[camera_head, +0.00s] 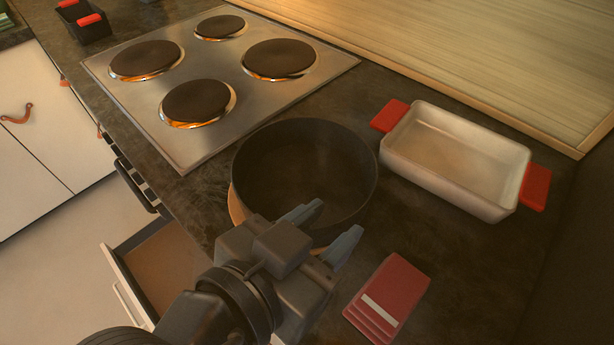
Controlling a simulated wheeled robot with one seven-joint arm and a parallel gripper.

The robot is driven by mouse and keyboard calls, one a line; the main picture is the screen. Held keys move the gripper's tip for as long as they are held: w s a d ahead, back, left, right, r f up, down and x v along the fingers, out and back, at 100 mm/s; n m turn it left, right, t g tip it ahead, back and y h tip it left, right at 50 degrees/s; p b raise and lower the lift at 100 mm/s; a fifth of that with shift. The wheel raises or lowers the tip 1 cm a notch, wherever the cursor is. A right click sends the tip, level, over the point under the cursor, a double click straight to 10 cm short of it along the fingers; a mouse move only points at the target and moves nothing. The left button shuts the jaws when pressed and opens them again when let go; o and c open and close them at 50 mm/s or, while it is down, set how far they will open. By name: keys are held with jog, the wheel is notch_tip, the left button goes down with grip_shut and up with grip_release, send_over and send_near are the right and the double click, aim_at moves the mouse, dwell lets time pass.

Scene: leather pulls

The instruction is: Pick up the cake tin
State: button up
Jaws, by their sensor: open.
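The fingers overlap the tin's near rim in the picture. I cannot tell whether they touch it or whether the rim lies between them. My gripper and wrist hide part of the tin's near side.
A white rectangular dish (455,160) with red handles stands right of the tin. A red flat object (388,298) lies near my gripper. A drawer (160,265) stands open below the counter. A black dish (85,22) stands far left.

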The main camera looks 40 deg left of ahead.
aim_at(358, 206)
jog(key=x, duration=0.3)
jog(key=p+x, duration=0.1)
jog(key=x, duration=0.1)
jog(key=shift+w+d+f, duration=0.1)
jog(key=shift+w+d, duration=0.1)
jog(key=shift+w, duration=0.15)
jog(key=shift+c, duration=0.2)
grip_shut()
